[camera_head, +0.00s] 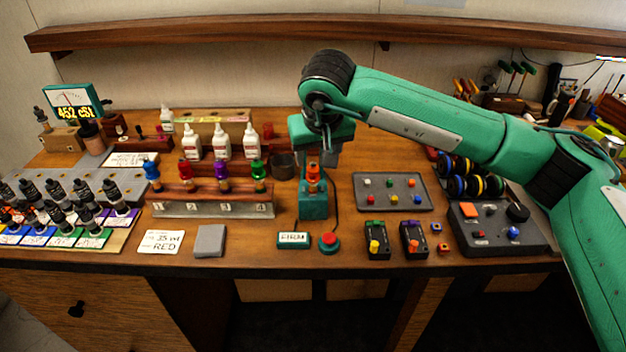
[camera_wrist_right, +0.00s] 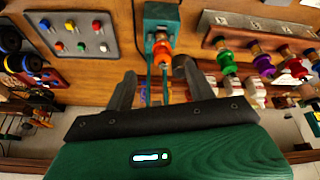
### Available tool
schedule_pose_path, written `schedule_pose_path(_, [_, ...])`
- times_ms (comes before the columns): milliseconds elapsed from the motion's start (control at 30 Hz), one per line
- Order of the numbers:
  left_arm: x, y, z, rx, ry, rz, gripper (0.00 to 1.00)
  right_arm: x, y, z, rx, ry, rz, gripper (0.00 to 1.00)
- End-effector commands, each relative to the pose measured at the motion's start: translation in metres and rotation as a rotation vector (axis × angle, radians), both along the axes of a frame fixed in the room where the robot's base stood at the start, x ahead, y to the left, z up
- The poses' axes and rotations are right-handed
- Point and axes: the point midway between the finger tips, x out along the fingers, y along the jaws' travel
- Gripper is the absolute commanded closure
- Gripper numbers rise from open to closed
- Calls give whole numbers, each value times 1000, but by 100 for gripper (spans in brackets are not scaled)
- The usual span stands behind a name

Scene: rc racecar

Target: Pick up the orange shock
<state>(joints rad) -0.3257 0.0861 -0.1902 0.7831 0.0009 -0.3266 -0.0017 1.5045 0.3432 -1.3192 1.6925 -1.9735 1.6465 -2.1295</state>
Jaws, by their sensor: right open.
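The orange shock (camera_head: 313,178) stands upright in a teal stand (camera_head: 313,206) near the middle of the bench. In the right wrist view the orange shock (camera_wrist_right: 161,54) shows between and just beyond the fingers. My right gripper (camera_head: 328,158) is right by the top of the shock, with its arm coming in from the right. In the wrist view the right gripper (camera_wrist_right: 156,68) is open, one finger on each side of the shock; I cannot tell whether either finger touches it. My left gripper is not in view.
A numbered rack (camera_head: 212,208) with blue, red, purple and green shocks stands left of the stand. White bottles (camera_head: 221,142) are behind it. A grey tray (camera_head: 391,192) with coloured knobs lies to the right. A red button (camera_head: 328,241) and small sign (camera_head: 293,240) are in front.

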Motion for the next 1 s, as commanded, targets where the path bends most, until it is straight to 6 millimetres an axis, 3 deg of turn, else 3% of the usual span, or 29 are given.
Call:
schedule_pose_path(233, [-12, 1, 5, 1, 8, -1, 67, 17, 4, -42, 2, 5, 0, 45])
schedule_pose_path(533, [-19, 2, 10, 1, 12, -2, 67, 27, 6, -61, 3, 5, 0, 45])
schedule_pose_path(800, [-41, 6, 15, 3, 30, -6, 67, 42, 10, -93, 4, 4, 0, 45])
schedule_pose_path(1000, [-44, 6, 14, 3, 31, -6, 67, 45, 10, -101, 4, 1, 1, 45])
